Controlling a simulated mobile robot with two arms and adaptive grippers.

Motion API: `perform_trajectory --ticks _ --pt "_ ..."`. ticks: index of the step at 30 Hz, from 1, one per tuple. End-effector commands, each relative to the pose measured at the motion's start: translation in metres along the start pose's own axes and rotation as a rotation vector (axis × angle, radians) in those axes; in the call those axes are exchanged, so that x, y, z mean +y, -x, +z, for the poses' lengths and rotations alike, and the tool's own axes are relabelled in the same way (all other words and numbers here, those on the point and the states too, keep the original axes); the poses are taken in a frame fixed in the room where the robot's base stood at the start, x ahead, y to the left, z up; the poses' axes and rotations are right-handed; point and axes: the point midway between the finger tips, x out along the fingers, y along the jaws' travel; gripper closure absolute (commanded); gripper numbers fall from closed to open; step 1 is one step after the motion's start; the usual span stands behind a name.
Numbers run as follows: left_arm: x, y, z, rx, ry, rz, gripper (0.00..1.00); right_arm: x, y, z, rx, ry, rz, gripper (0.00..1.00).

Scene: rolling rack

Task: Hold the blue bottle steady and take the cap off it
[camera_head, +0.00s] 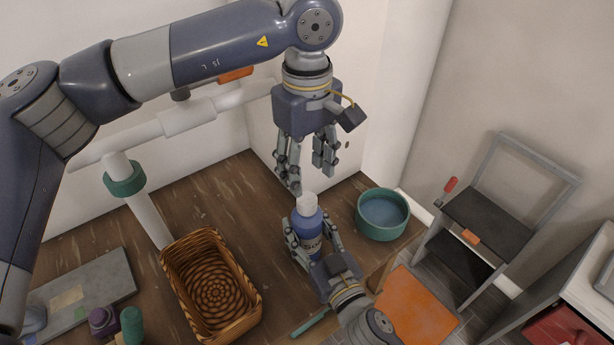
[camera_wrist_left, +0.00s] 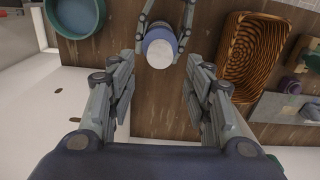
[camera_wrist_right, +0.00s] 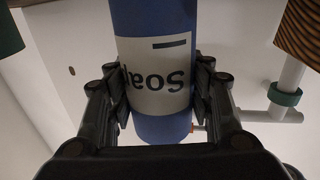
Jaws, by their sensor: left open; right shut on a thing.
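The blue bottle (camera_head: 311,229) stands upright on the wooden table, with a pale label reading "Soap". Its white cap (camera_head: 307,203) is on top; the cap also shows from above in the left wrist view (camera_wrist_left: 160,53). My right gripper (camera_head: 312,243) is shut around the bottle's body; in the right wrist view its fingers press both sides of the bottle (camera_wrist_right: 155,75) at the label. My left gripper (camera_head: 306,176) is open and empty, pointing down above the cap. In the left wrist view the cap lies beyond the spread fingers (camera_wrist_left: 158,90), not between them.
A teal bowl (camera_head: 383,214) stands to the right of the bottle near the table edge. A wicker basket (camera_head: 173,268) stands to the left. A grey board (camera_head: 104,284) and purple and green items lie at the far left. Bare table (camera_head: 215,203) shows behind the basket.

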Motion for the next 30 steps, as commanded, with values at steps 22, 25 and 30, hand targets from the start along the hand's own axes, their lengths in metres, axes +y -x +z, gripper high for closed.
perform_trajectory --ticks 22,25,30 --pt "0.000 -0.006 -0.001 0.000 -0.842 -0.001 0.53 0.000 0.000 0.000 0.000 0.000 0.000 1.00" --pt "-0.001 -0.019 -0.001 -0.002 -0.844 -0.003 0.53 0.000 0.000 0.000 0.000 0.000 0.000 1.00" --pt "-0.001 -0.046 -0.001 -0.002 -0.842 -0.003 0.53 0.000 0.000 0.000 0.000 0.000 0.000 1.00"
